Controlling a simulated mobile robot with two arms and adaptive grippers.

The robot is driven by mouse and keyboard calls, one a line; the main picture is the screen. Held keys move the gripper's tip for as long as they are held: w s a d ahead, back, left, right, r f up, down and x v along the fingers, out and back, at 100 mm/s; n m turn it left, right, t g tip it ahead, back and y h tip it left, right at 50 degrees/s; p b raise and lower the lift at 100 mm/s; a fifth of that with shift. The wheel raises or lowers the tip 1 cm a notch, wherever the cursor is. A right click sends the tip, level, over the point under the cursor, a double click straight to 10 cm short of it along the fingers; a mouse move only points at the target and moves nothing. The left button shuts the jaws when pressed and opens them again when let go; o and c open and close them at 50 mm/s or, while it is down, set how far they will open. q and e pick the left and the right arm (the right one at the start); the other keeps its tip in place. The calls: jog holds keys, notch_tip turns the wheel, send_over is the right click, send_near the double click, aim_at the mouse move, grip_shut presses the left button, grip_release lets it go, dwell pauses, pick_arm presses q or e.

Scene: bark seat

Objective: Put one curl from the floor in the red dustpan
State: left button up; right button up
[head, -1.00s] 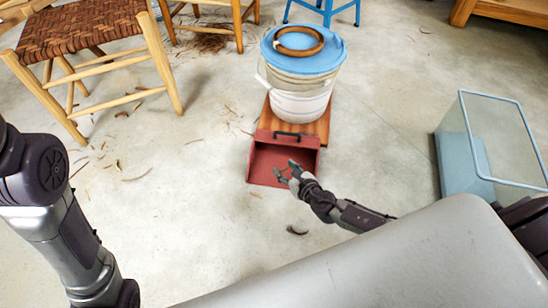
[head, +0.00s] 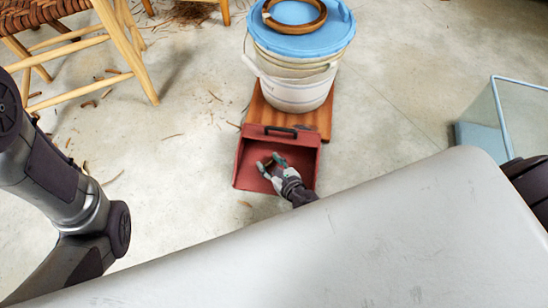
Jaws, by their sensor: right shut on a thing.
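The red dustpan (head: 302,155) lies on the floor in the middle of the head view, its dark handle at the back and its open side toward me. My right gripper (head: 269,164) is over the inside of the pan, its fingers shut on a thin curl that is hard to make out between them. Loose brown curls lie on the floor: one (head: 245,203) just in front of the pan's left corner, another (head: 113,178) further left. My left arm comes in at the left, but its gripper is out of view.
A white bucket (head: 295,92) with a blue lid and a brown ring (head: 294,27) stands on a wooden board (head: 318,119) behind the pan. A wooden chair (head: 130,50) is at upper left. A glass-sided box (head: 515,115) is at right. My own grey body covers the lower view.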

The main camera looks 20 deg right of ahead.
jog(key=shift+f, duration=0.1)
jog(key=o, duration=0.7)
